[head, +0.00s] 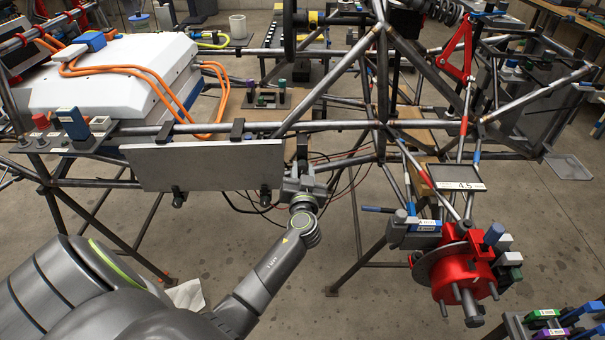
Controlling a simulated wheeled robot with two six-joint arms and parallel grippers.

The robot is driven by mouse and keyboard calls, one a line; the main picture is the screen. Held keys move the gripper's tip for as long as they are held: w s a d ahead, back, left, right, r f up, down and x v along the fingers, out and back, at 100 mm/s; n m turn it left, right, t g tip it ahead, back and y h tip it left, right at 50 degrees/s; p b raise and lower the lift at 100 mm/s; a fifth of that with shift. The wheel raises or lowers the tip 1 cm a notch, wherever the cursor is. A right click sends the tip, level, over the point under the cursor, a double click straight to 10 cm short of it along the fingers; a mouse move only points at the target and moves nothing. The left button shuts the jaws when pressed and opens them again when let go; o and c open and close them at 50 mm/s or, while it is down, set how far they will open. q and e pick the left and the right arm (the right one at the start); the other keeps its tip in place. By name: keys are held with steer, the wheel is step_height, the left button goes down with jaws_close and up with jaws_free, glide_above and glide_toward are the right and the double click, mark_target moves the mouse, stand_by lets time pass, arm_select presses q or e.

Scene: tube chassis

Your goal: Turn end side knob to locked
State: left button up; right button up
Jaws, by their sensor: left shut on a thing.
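A flat grey panel (205,167) hangs upright below the chassis rail, with a dark knob under its left end (178,198) and another under its right end (266,197). I take the right one for the end side knob, but its locked marking is too small to read. My left gripper (286,188) is at the panel's right end, close beside that knob. It appears shut on the knob; the fingertips are small and partly hidden. My right gripper is not in view.
Steel chassis tubes surround the panel above and right. Thin red and black wires (335,175) hang right of my left gripper. A red hub (463,270) stands at the lower right. A white box with orange cables (115,75) is behind the panel. Bare floor lies below.

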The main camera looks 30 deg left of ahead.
arm_select(q)
steer(key=m, duration=0.2)
steer(key=shift+m+b, duration=0.35)
steer(key=shift+m, duration=0.05)
steer(key=m, duration=0.2)
steer(key=shift+m, duration=0.8)
steer(key=m, duration=0.4)
steer(key=shift+r+m, duration=0.1)
steer(key=shift+m, duration=0.2)
steer(key=shift+m+p, duration=0.4)
steer(key=shift+m, duration=1.7)
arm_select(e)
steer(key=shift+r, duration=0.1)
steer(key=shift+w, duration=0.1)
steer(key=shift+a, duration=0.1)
